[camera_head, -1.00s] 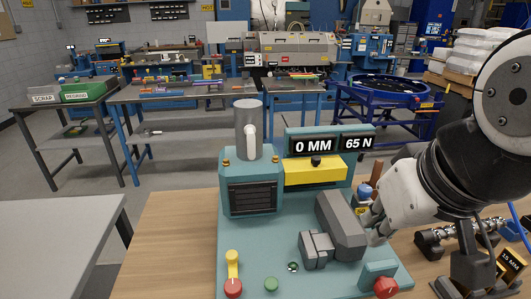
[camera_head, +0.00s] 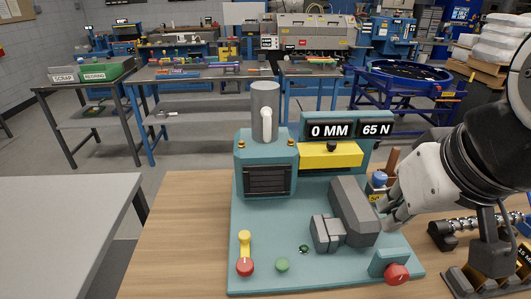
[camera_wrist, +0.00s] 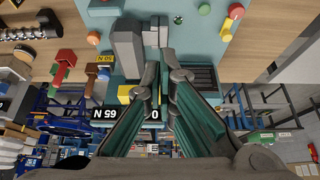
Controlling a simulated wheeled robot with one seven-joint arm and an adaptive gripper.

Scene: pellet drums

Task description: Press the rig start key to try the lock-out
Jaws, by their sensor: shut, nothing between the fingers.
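The teal rig (camera_head: 330,278) stands on a wooden bench, its displays reading "0 MM" and "65 N". On its front deck are a green round key (camera_head: 282,265), a red knob (camera_head: 245,267) with a yellow lever (camera_head: 244,240), a small dark fitting (camera_head: 304,249), and a red knob (camera_head: 397,274) on a teal block. Which one is the start key is not labelled. The green key also shows in the wrist view (camera_wrist: 204,9). My gripper (camera_wrist: 160,68) is shut and empty, beside the grey block (camera_head: 352,215), apart from the green key. In the head view its fingertips are largely hidden.
A yellow bar (camera_head: 330,158) and a grey cylinder (camera_head: 265,108) rise at the rig's back. A blue-topped part (camera_head: 379,180) stands close to my gripper. Metal parts (camera_head: 462,226) lie at right. The bench left of the rig is clear.

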